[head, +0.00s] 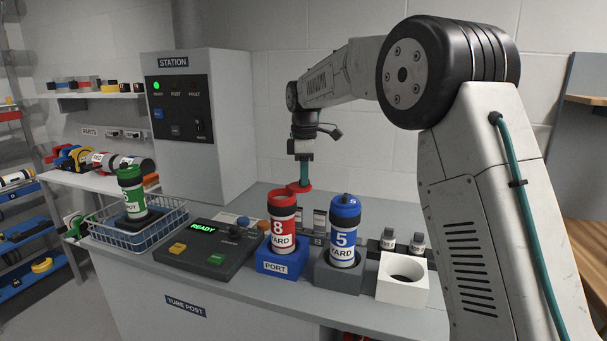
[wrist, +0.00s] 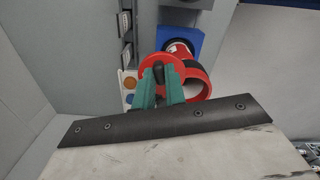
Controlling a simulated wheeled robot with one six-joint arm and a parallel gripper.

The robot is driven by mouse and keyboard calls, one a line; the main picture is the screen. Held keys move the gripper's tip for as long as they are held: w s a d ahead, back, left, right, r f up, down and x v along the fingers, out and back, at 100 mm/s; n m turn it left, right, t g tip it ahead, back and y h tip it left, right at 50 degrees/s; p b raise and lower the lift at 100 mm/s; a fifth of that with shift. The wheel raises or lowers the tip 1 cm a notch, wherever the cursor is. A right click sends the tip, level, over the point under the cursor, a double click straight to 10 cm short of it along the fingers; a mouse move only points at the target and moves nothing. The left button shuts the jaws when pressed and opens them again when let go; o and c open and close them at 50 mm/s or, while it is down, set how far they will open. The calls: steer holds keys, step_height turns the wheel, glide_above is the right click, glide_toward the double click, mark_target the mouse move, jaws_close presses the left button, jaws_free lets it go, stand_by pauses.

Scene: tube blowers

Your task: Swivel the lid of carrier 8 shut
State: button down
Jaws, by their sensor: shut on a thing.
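Carrier 8 (head: 283,228) is a red tube with a white 8 label, upright in the blue PORT block (head: 281,262). Its red lid (head: 299,187) is swung out beside the mouth, at the back right in the head view. In the wrist view the lid (wrist: 150,66) is a red disc beside the carrier's open red rim (wrist: 204,84), partly overlapping it. My gripper (head: 304,182) points down over the lid. In the wrist view its teal fingers (wrist: 160,84) are shut on the lid's dark knob (wrist: 158,73). The fingers hide part of the lid and rim.
Blue carrier 5 (head: 345,233) stands close on the right in a grey block. An empty white block (head: 403,279) is further right. A control panel (head: 208,248) reading READY is on the left. A wire basket (head: 139,234) holds a green carrier (head: 132,194).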

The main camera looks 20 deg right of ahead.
steer(key=m, duration=0.2)
steer(key=s+a+m, duration=0.1)
steer(key=s+m, duration=0.1)
steer(key=m, duration=0.1)
steer(key=shift+a+m, duration=0.15)
steer(key=shift+m, duration=0.15)
steer(key=m, duration=0.1)
steer(key=a+m, duration=0.1)
steer(key=m, duration=0.1)
steer(key=s+a+m, duration=0.1)
steer(key=m, duration=0.1)
steer(key=shift+w+a+m, duration=0.1)
steer(key=shift+a+m, duration=0.6)
steer(key=shift+m, duration=1.15)
steer(key=shift+w+a+m, duration=0.1)
steer(key=shift+a+m, duration=0.55)
steer(key=shift+m, duration=1.15)
steer(key=shift+w+a+m, duration=0.1)
steer(key=shift+a+m, duration=0.6)
steer(key=shift+m, duration=1.15)
steer(key=c, duration=1.4)
jaws_free()
steer(key=shift+c, duration=0.2)
steer(key=shift+r, duration=0.1)
step_height(320, 180, up, 8)
steer(key=shift+f, duration=0.2)
